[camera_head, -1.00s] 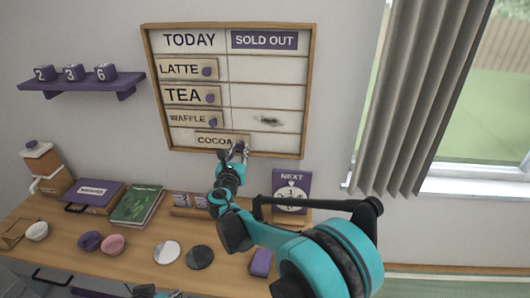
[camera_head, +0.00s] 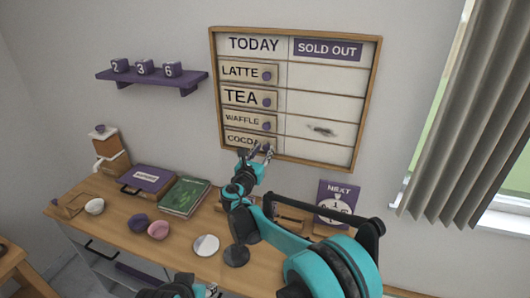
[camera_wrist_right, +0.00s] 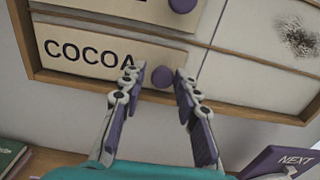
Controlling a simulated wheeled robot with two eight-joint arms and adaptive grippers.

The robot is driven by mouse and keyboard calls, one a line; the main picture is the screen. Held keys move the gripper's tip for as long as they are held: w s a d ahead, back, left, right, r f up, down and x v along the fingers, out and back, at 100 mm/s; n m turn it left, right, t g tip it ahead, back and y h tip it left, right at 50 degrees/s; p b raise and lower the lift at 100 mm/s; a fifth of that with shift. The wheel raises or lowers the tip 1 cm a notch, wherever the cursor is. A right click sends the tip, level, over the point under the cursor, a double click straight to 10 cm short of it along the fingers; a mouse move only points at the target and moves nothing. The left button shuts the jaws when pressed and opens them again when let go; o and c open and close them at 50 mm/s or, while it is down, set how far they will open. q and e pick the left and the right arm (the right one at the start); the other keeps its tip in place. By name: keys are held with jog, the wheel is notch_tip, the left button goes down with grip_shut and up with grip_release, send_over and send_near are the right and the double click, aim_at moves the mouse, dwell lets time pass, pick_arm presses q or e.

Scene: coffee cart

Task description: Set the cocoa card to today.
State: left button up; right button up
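The cocoa card (camera_head: 239,138) sits in the bottom row of the TODAY column on the wall board (camera_head: 376,80), lined up under the waffle card (camera_head: 243,120). In the right wrist view, the cocoa card (camera_wrist_right: 95,55) shows its round purple knob (camera_wrist_right: 162,77) at its right end. My right gripper (camera_wrist_right: 158,82) is open, with its fingertips on either side of the knob and gaps visible between them and it. In the head view my right gripper (camera_head: 262,151) partly covers the card's right end. My left gripper (camera_head: 210,290) shows only partly at the bottom edge.
The SOLD OUT column is free of cards; a dark smudge (camera_head: 321,129) marks its waffle row. Latte (camera_head: 240,72) and tea (camera_head: 241,97) cards sit above. The counter below holds bowls, a green book (camera_head: 184,196) and a purple NEXT sign (camera_head: 338,203).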

jog(key=shift+o, duration=0.2)
jog(key=shift+a+f, duration=0.1)
jog(key=shift+a, duration=0.05)
jog(key=v, duration=1.2)
jog(key=s+d+f+m+g, duration=0.1)
jog(key=s+d+m+g, duration=0.2)
jog(key=s+d+m, duration=0.55)
jog(key=s+d+f+m+g, duration=0.15)
jog(key=d+m+g, duration=0.35)
jog(key=d, duration=0.8)
jog(key=s+d+f+m+y, duration=0.1)
jog(key=s+f+m, duration=0.2)
jog(key=s+m, duration=0.3)
jog(key=s+d+f+m+g+y, duration=0.1)
jog(key=s+d+f+m+y, duration=0.1)
jog(key=s+m, duration=0.5)
jog(key=s+d+f+m+g+y, duration=0.1)
jog(key=s+f+m+y, duration=0.1)
jog(key=s+f+m, duration=0.2)
jog(key=s+m, duration=0.2)
jog(key=s, duration=0.2)
jog(key=shift+s+d+f, duration=0.2)
jog(key=shift+s+d, duration=0.05)
